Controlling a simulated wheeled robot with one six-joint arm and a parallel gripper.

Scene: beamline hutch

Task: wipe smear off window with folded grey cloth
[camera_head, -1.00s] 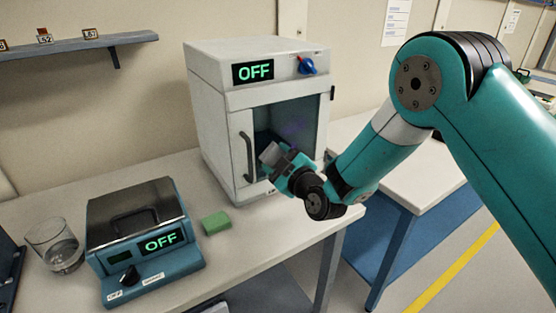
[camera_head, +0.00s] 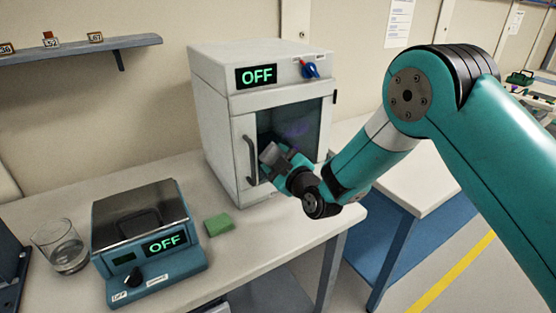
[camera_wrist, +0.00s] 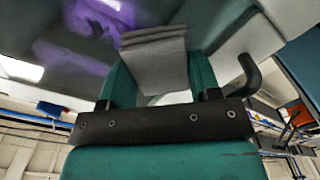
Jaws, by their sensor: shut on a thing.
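The window (camera_head: 283,120) is the dark glass in the front door of a white cabinet. A faint purple smear (camera_head: 297,131) shows on it; in the wrist view the purple smear (camera_wrist: 80,58) spreads across the glass on the upper left. My gripper (camera_head: 283,162) is in front of the lower left part of the window, beside the door handle. It is shut on the folded grey cloth (camera_wrist: 155,60), whose layered end stands out between the teal fingers. The cloth also shows in the head view (camera_head: 270,152). I cannot tell whether it touches the glass.
The cabinet (camera_head: 220,105) has a dark door handle (camera_head: 251,160), a blue knob (camera_head: 310,70) and an OFF display. A green block (camera_head: 219,224), a blue device (camera_head: 150,240) reading OFF and a glass beaker (camera_head: 61,247) stand on the bench (camera_head: 270,230).

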